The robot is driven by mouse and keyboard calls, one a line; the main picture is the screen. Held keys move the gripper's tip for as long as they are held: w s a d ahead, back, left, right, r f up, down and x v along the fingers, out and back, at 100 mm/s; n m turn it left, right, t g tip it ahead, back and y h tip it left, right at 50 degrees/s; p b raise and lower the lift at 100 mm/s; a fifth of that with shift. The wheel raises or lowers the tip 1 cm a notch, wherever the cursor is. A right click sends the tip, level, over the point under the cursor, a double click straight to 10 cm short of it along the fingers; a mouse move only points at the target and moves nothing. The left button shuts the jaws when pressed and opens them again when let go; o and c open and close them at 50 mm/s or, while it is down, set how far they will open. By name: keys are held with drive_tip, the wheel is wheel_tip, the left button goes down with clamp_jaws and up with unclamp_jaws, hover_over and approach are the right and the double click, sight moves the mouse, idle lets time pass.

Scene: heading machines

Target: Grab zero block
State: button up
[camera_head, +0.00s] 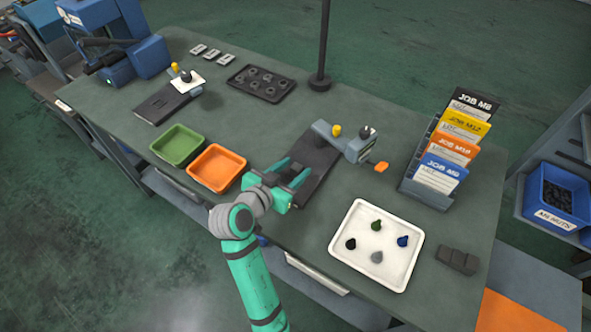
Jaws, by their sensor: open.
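No block with a readable "zero" label shows. A dark grey stepped block (457,260) lies at the right front of the table, right of the white tray; I cannot tell if it is the zero block. Several small pale labelled pieces (212,53) lie in a row at the far left; their print is too small to read. My teal gripper (290,171) is open and empty. It is over or near the left edge of a dark plate (317,160) at the table's middle, well left of the dark grey block.
A grey gauge-like device (345,142) stands on the dark plate. A card rack (425,190) stands at right. Green (178,145) and orange (216,167) bins sit left of my gripper. A black post (322,50) rises behind.

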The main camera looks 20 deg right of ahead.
sight(299, 165)
drive_tip(key=shift+x, duration=2.7)
drive_tip(key=shift+r, duration=0.15)
drive_tip(key=shift+c, duration=0.6)
clamp_jaws()
